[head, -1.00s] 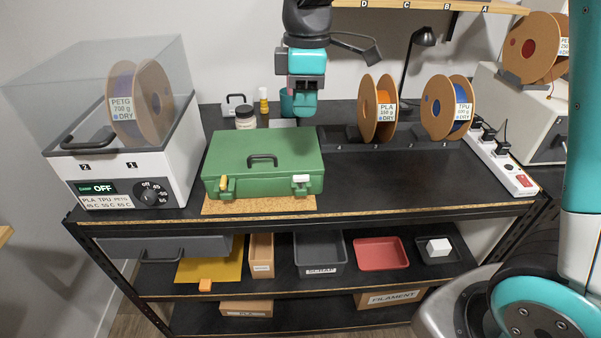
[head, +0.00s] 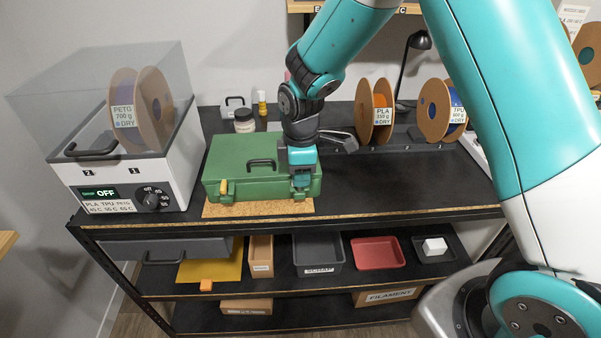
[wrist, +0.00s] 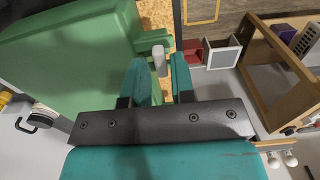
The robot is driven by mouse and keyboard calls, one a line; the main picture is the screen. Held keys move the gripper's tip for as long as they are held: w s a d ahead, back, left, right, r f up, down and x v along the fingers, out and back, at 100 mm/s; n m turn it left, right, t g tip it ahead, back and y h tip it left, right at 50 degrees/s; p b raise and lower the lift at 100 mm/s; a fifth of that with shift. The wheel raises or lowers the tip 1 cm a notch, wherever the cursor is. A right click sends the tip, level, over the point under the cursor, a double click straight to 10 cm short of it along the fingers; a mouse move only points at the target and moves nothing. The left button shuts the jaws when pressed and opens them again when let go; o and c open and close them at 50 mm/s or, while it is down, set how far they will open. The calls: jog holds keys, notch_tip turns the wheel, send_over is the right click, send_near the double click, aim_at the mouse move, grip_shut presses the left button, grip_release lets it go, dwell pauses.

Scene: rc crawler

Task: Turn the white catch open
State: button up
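The green case (head: 232,160) lies closed on the bench with its front facing me. A yellow catch (head: 223,187) is at its front left. The white catch is at its front right, hidden behind my gripper in the head view. In the wrist view the white catch (wrist: 159,60) stands between my two teal fingertips. My gripper (head: 301,183) points down at the case's front right corner; it also shows in the wrist view (wrist: 161,72). The fingers are apart, one on each side of the catch, with little room; contact is not clear.
The case rests on a cork mat (head: 258,208) near the bench's front edge. A filament dryer (head: 133,178) stands close on the left. Spools (head: 366,118) stand at the back right. The bench right of the case is clear.

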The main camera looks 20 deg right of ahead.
jog(key=shift+f, duration=0.55)
grip_shut()
